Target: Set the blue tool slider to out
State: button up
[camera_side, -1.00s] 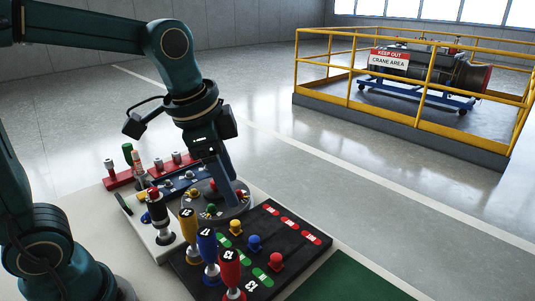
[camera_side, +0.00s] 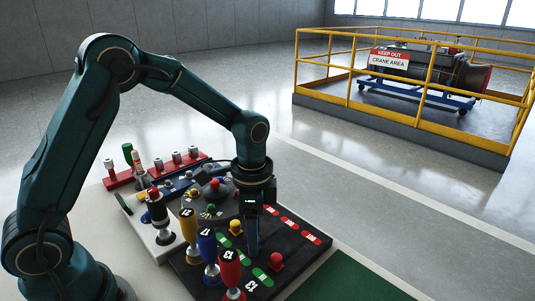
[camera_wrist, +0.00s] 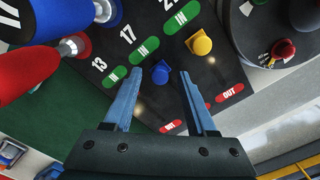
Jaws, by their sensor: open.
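The blue slider knob (camera_wrist: 161,73) stands on the dark slotted panel (camera_wrist: 222,72), near the green IN label of row 17 (camera_wrist: 146,50). My gripper (camera_wrist: 160,76) is open, with its two fingers on either side of the blue knob and its tips near it; I cannot tell whether they touch. In the side view my gripper (camera_side: 252,248) points down over the panel and hides the blue knob. A red OUT label (camera_wrist: 171,127) shows between the fingers, towards the palm. The blue-handled tool 17 (camera_side: 208,248) stands at the panel's left edge.
The yellow knob (camera_wrist: 199,43) sits close by, near its green IN label. The red knob (camera_side: 277,262) is right of my gripper. Yellow and red handled tools (camera_side: 230,270) stand beside the blue one. A round dial unit (camera_side: 216,203) lies behind the panel.

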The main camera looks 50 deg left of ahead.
jog(key=shift+f, duration=0.15)
grip_shut()
dwell(1.4)
